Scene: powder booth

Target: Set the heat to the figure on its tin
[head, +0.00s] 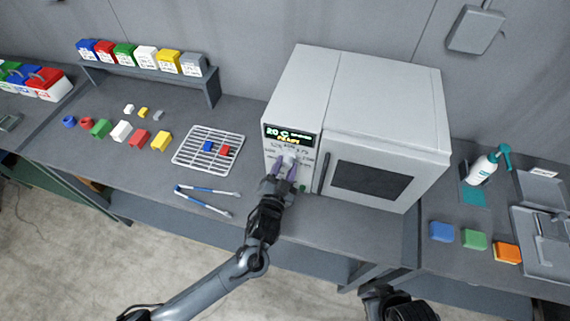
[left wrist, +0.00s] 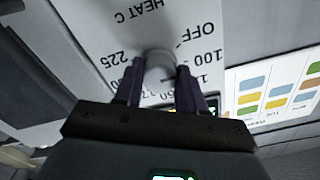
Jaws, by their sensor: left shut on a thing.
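The oven (head: 393,108) stands on the bench, with a display (head: 288,135) reading "20 C" over a yellow word. My left gripper (head: 285,170) is at its control panel, shut on the pale heat knob (left wrist: 160,66), with a dark finger on each side. The dial (left wrist: 195,30) appears upside down in the left wrist view, with "HEAT C", "OFF", "100" and "225" readable. The fingers partly hide other figures, and I cannot tell where the knob points. Labelled tins, including a yellow tin (head: 169,61), stand on a shelf; their figures are too small to read.
A wire rack (head: 190,161) holds a blue and a red piece. Tongs (head: 203,200) lie in front of it. Coloured blocks lie left, including a red block (head: 139,138). A spray bottle (head: 483,168) and sponges, including a blue sponge (head: 441,231), are right of the oven.

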